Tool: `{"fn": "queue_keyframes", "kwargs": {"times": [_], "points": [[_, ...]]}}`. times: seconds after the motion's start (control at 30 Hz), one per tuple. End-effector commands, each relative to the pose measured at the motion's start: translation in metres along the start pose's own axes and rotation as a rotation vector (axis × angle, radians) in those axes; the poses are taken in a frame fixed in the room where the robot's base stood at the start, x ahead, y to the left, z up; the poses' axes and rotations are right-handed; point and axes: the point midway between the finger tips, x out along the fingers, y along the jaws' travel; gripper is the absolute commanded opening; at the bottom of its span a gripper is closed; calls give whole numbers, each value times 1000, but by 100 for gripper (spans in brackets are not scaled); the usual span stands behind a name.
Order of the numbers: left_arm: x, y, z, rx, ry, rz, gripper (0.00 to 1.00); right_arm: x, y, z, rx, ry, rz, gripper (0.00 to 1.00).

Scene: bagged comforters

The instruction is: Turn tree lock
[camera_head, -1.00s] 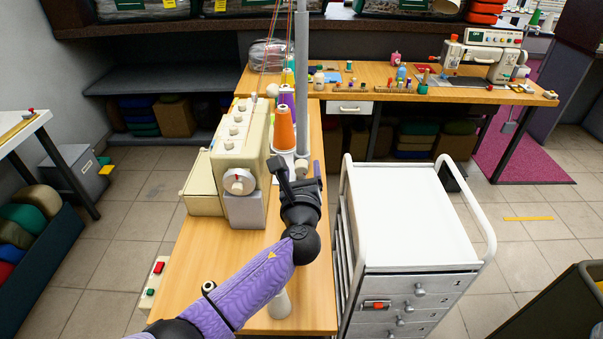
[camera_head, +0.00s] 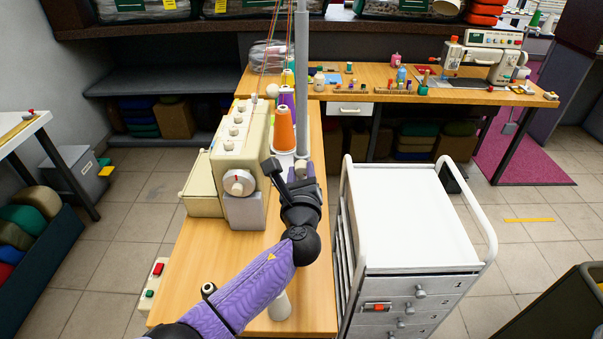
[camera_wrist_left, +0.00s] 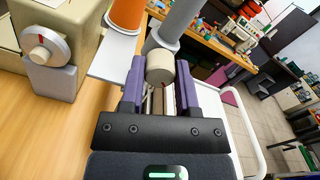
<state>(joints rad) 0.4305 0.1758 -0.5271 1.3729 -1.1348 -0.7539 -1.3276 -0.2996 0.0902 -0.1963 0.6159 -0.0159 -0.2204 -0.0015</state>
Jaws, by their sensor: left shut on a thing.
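The thread tree's grey pole (camera_head: 302,75) rises from the wooden sewing table beside the orange thread cone (camera_head: 285,130). Its lock looks like a cream round knob (camera_wrist_left: 160,66) at the pole's foot in the left wrist view. My left gripper (camera_head: 294,172) reaches the pole's foot from the front. In the left wrist view its purple fingers (camera_wrist_left: 161,80) stand on both sides of the knob and are shut on it. In the head view the gripper hides much of the knob. My right gripper is not in view.
A cream sewing machine (camera_head: 235,150) stands close left of my left gripper. A white drawer cart (camera_head: 410,215) stands to the right of the table. The front of the wooden table (camera_head: 205,270) is mostly clear. Another work table (camera_head: 440,92) with sewing items lies behind.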

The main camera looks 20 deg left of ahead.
Motion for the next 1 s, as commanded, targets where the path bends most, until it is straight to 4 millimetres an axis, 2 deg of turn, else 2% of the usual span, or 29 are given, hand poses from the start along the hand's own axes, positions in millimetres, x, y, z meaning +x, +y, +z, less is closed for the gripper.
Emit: {"fn": "queue_keyframes", "kwargs": {"times": [1.0], "points": [[0, 1, -3, -939, 1, 1, 0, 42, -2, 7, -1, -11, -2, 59]]}}
